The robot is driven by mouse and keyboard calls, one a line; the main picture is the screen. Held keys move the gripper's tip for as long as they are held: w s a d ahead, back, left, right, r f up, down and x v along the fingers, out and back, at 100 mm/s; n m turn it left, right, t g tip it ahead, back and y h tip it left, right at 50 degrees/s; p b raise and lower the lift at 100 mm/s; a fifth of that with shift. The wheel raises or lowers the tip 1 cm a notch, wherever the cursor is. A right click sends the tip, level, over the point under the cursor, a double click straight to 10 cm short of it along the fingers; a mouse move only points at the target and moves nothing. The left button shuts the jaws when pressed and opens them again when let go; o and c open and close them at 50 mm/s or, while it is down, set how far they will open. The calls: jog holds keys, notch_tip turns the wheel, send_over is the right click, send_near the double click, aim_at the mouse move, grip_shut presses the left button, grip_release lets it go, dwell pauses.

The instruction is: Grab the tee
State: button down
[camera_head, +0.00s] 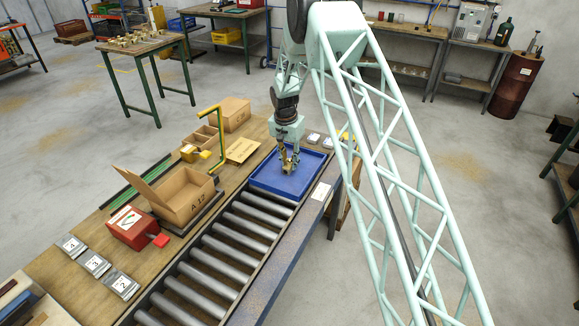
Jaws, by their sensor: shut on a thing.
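My gripper (289,162) is at the blue tray (268,183) at the far end of the roller conveyor, pointing down. It is shut on a small brass piece, the tee (287,164), which shows between the fingers over the tray. The fingers hide part of the tee. I cannot tell whether the tee touches the tray floor.
An open cardboard box (186,196) marked A 17 stands left of the rollers (235,232). My lattice arm hides part of the right side.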

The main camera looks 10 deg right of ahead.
aim_at(290, 160)
jog(key=shift+r, duration=0.15)
jog(key=shift+r, duration=1.65)
jog(key=s+a, duration=0.1)
jog(key=s, duration=0.4)
jog(key=s+a+r, duration=0.1)
jog(key=s+a, duration=0.1)
jog(key=s, duration=0.3)
jog(key=s+a, duration=0.1)
jog(key=s, duration=0.4)
jog(key=shift+s+a+r, duration=0.2)
